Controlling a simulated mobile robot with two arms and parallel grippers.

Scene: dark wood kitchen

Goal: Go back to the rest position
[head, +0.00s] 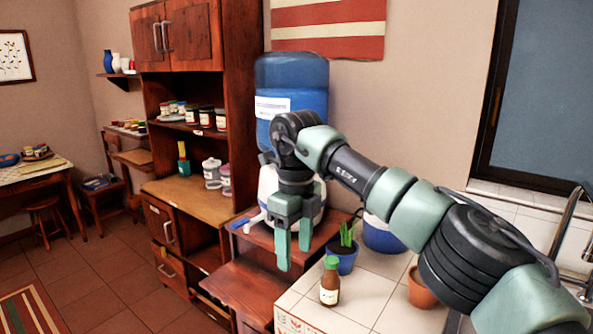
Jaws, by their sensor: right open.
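My right gripper (294,248) hangs in the middle of the head view with its two green fingers pointing down and apart. It is open with nothing between the fingers. It is in front of the water dispenser (291,84) and its small wooden stand (262,288). My right arm reaches in from the lower right, over the tiled counter. My left gripper is not in view.
A wooden cabinet (232,150) stands left of the dispenser. The floor (110,272) at left has free room.

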